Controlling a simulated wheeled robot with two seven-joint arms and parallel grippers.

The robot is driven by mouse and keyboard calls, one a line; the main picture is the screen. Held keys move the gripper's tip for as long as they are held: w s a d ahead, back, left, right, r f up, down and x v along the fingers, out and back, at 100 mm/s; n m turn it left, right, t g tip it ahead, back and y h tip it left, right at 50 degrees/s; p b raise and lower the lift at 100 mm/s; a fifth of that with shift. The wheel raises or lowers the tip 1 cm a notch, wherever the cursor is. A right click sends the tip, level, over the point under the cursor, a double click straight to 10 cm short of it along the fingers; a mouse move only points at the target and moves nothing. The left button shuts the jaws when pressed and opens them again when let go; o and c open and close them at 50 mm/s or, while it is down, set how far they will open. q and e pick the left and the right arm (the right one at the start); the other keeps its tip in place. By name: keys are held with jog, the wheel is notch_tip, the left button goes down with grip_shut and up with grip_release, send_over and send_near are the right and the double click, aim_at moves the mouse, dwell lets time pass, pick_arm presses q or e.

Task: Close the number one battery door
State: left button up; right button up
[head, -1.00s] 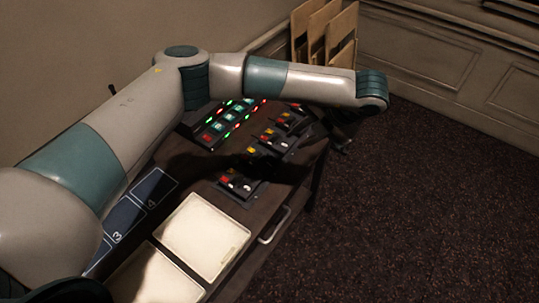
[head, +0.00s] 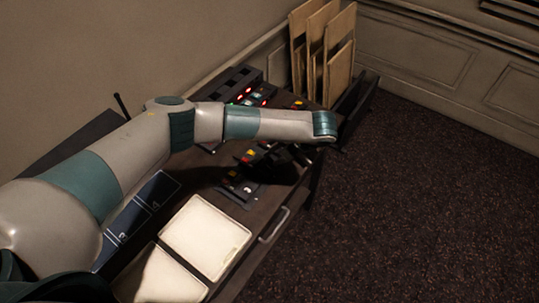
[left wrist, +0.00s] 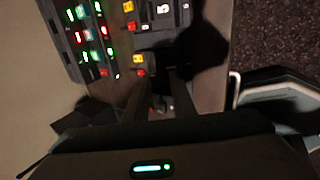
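My left arm crosses the desk in the head view, and its gripper is hidden below the wrist end there. In the left wrist view the left gripper (left wrist: 158,78) shows two dark fingers, apart with a gap between them, over a row of small control units. One unit (left wrist: 145,58) with a yellow square lies by the fingertips; another unit (left wrist: 155,15) with yellow squares and white number marks lies above it. In the head view a unit (head: 240,186) with red and yellow squares stands near the front. I cannot tell which holds the number one battery door. My right gripper is out of view.
The desk carries pale trays (head: 206,235) and dark numbered panels (head: 155,190) at the near side. A lit button panel (head: 236,86) is at the back. Upright boards (head: 325,50) stand at the far end. A handle (head: 274,225) sticks out on the right side; carpet lies beyond.

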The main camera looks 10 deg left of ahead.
aim_at(265, 161)
pick_arm(q)
jog(key=shift+p+x, duration=0.5)
jog(key=shift+x, duration=1.5)
grip_shut()
